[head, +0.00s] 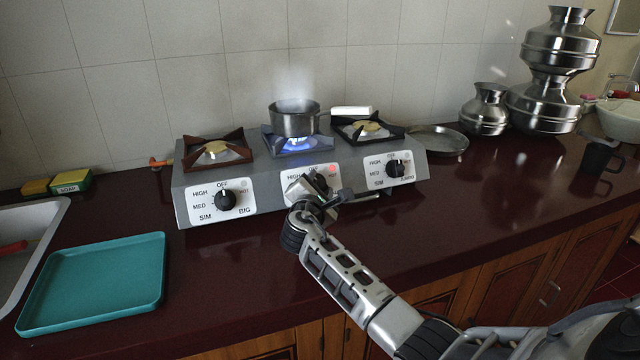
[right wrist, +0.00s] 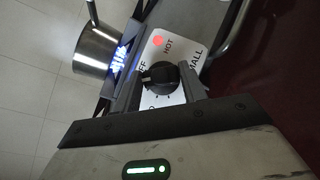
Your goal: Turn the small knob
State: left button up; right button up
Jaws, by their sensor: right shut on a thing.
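The small knob (right wrist: 159,75) is black and sits on a white dial plate on the middle of the stove front. Its plate shows "MALL" and "HOT" in the right wrist view, next to a lit red light (right wrist: 158,41). My right gripper (right wrist: 160,84) is shut on the knob, with one finger on each side of it. In the head view, the right gripper (head: 318,190) covers much of the middle dial, so the knob's pointer is hard to read. My left gripper is not in view.
A steel pot (head: 295,118) steams over a blue flame (head: 298,143) on the middle burner. The left knob (head: 225,201) and right knob (head: 396,168) flank the gripper. A teal tray (head: 95,282) lies at left; the counter at front right is clear.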

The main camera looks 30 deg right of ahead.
jog(key=shift+a+r+m+g+p, duration=0.1)
jog(key=shift+m+g+p, duration=0.4)
jog(key=shift+m, duration=0.7)
jog(key=shift+w+m+g, duration=0.1)
jog(key=shift+m+g, duration=0.6)
jog(key=shift+m, duration=0.2)
jog(key=shift+r+m+g+y+p, duration=0.1)
jog(key=shift+m+g+y+p, duration=0.2)
jog(key=shift+m+g+p, duration=0.8)
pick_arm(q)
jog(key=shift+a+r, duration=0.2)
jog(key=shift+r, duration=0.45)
pick_arm(e)
jog(key=shift+m, duration=0.4)
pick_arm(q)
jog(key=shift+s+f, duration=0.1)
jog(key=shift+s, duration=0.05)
pick_arm(e)
jog(key=o, duration=1)
